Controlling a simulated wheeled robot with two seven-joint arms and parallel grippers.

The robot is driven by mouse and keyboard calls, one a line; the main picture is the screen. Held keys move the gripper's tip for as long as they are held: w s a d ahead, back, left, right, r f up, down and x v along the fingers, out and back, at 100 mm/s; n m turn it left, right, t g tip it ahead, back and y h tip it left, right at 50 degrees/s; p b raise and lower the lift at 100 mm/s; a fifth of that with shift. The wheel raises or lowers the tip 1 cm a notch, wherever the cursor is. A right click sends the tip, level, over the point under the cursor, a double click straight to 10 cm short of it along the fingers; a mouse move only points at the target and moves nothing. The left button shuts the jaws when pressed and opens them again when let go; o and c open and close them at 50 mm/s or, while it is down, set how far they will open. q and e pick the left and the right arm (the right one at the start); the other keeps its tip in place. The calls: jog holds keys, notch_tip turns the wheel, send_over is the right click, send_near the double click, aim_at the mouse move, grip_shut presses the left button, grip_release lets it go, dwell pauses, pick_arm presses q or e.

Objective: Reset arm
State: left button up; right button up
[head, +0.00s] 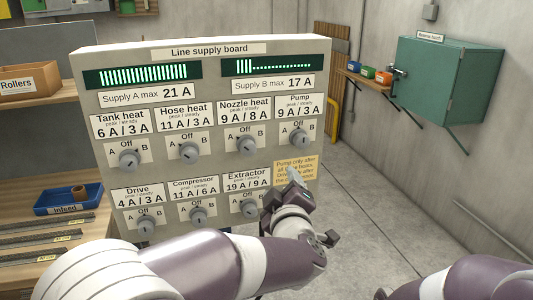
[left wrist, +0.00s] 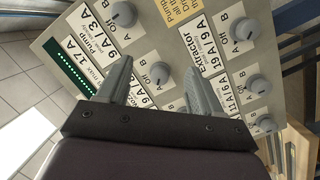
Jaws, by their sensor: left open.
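The Line supply board (head: 210,62) stands upright in the head view. Its upper row has the Tank heat knob (head: 129,158), Hose heat knob (head: 189,152), Nozzle heat knob (head: 247,145) and Pump knob (head: 301,141). Below are the Drive knob (head: 146,227), Compressor knob (head: 198,215) and Extractor knob (head: 249,208). My left gripper (head: 294,178) is in front of the board's lower right, overlapping the yellow note. In the left wrist view its open fingers (left wrist: 157,88) appear either side of one knob (left wrist: 160,75), with nothing held. Contact cannot be told. My right gripper is not visible.
A green cabinet (head: 450,90) hangs on the right wall beside a shelf (head: 365,83) with small coloured bins. A wooden bench with a blue tray (head: 68,200) and a Rollers box (head: 28,82) stand left. The floor (head: 400,190) right of the board is clear.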

pick_arm(q)
jog(key=s+d+f+m+g+h+p, duration=0.25)
jog(key=s+f+m+g+h, duration=0.4)
jog(key=f+m, duration=0.4)
jog(key=s+a+f+g+y+p, duration=0.2)
jog(key=s+a+g+p, duration=0.1)
jog(key=s+a, duration=0.5)
jog(key=s+a+f+g+y+p, duration=0.1)
jog(key=s+a+g+y+p, duration=0.2)
jog(key=a, duration=1.2)
jog(key=s+g+p, duration=0.1)
jog(key=s+g, duration=0.2)
jog(key=s, duration=0.2)
jog(key=shift+s+f+m, duration=0.3)
jog(key=shift+f+m, duration=0.05)
jog(key=shift+f, duration=0.05)
jog(key=shift+r, duration=0.1)
